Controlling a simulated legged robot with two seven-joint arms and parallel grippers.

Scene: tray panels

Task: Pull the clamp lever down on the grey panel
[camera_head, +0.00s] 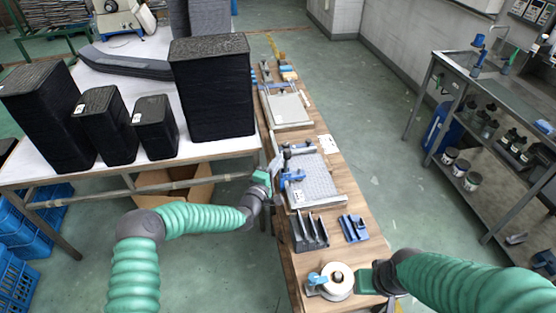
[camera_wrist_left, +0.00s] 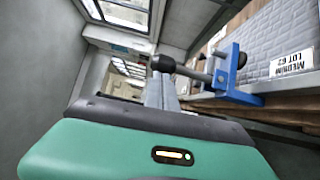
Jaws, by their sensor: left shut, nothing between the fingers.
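The grey panel (camera_head: 318,178) lies on the narrow wooden bench in the head view, with a blue clamp (camera_head: 291,176) at its left edge. In the left wrist view the blue clamp (camera_wrist_left: 232,75) carries a metal lever with a black ball knob (camera_wrist_left: 164,64). The labelled panel (camera_wrist_left: 270,35) is behind the clamp. My left gripper (camera_head: 275,166) is beside the panel's left edge. In the wrist view its grey fingers (camera_wrist_left: 160,92) are shut and empty, with the tips just below the knob; contact cannot be told. My right gripper (camera_head: 372,278) is by the bench's near end, its fingers unclear.
A white roll on a blue holder (camera_head: 337,281), a dark slotted rack (camera_head: 309,233) and a blue fixture (camera_head: 354,228) stand nearer on the bench. Another panel (camera_head: 288,109) lies farther back. Black stacks (camera_head: 213,90) stand on the left table. Floor right of the bench is clear.

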